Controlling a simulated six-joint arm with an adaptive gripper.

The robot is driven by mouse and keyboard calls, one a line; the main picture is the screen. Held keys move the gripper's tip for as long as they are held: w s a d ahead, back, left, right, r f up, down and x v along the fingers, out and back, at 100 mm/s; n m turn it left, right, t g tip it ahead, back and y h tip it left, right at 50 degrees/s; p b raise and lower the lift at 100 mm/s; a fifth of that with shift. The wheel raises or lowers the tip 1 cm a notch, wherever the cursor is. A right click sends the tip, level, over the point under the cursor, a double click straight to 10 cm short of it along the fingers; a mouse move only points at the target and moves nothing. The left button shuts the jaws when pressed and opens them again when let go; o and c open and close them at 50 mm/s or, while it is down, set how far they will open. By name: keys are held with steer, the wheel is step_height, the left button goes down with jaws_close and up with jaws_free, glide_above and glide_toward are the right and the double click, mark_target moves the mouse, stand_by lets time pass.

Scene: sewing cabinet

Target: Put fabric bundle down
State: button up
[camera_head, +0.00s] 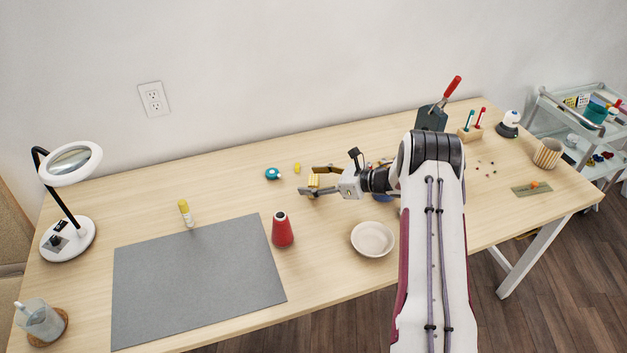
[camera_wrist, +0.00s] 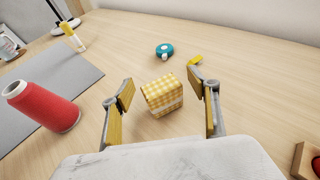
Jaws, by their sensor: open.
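The fabric bundle (camera_wrist: 163,96) is a small yellow-and-white checked block with a pale band. In the wrist view it rests on the wooden table between the two fingers of my gripper (camera_wrist: 168,103). The fingers are spread, with a visible gap on each side of the bundle. In the head view my gripper (camera_head: 318,182) reaches left low over the table, and the bundle (camera_head: 313,181) shows as a small yellow patch between its fingers, partly hidden by them.
A red thread cone (camera_head: 282,230) stands to the front left, beside a grey mat (camera_head: 200,279). A pale bowl (camera_head: 373,239) sits in front of my arm. A teal round item (camera_head: 272,173) and a small yellow item (camera_head: 297,168) lie behind. Bare table (camera_head: 225,180) lies to the left.

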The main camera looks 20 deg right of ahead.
steer(key=shift+r, duration=0.1)
steer(key=shift+s+d+r, duration=0.1)
steer(key=v, duration=1.1)
steer(key=shift+s+d, duration=0.2)
steer(key=shift+s, duration=0.05)
steer(key=shift+r, duration=0.15)
